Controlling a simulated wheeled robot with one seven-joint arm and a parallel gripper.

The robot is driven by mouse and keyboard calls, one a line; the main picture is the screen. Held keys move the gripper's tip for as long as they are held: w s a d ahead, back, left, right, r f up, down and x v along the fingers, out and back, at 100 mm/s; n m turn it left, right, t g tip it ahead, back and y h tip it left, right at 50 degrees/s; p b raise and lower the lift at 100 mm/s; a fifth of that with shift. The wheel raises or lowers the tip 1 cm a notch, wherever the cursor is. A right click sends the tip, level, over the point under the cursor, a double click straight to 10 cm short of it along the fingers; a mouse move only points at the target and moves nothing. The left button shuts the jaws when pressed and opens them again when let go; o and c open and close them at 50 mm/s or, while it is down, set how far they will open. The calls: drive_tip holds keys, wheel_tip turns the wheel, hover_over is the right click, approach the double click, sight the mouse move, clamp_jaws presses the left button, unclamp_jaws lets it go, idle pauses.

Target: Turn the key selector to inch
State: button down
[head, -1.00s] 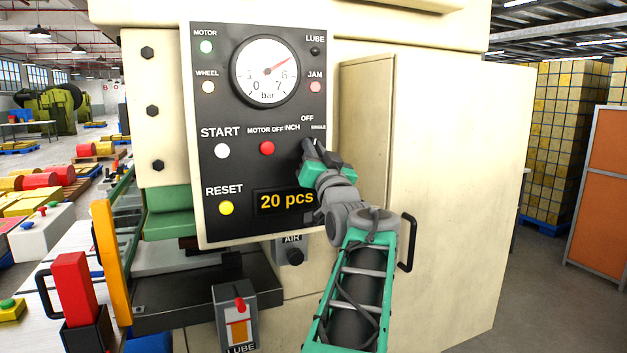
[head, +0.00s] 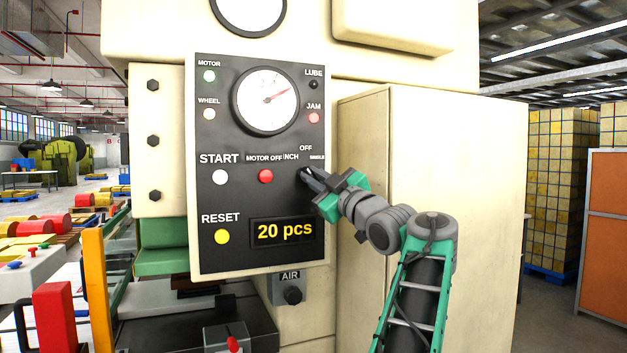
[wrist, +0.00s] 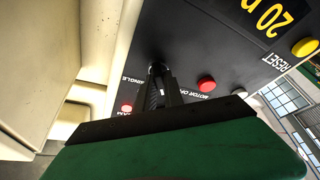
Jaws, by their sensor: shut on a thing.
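The key selector sits on the dark control panel (head: 235,255), below the OFF, INCH and SINGLE labels. My gripper (head: 305,176) reaches it from the right and its fingers are shut on it. The fingers cover most of the selector in the head view, so I cannot tell which label it points to. In the wrist view the dark round selector (wrist: 157,69) shows at the tips of my gripper (wrist: 156,82), against the panel.
The red MOTOR OFF button (head: 265,176) is close left of my fingers. The white START button (head: 220,177), yellow RESET button (head: 222,237) and "20 pcs" display (head: 284,231) are nearby. A cream cabinet (head: 455,180) stands right, behind my arm.

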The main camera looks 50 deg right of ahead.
drive_tip(key=shift+n+y, duration=0.5)
drive_tip(key=shift+n, duration=0.5)
drive_tip(key=c, duration=1.4)
unclamp_jaws()
drive_tip(key=shift+c, duration=0.2)
drive_tip(key=b+v, duration=0.1)
drive_tip(key=v, duration=0.6)
drive_tip(key=shift+s, duration=0.4)
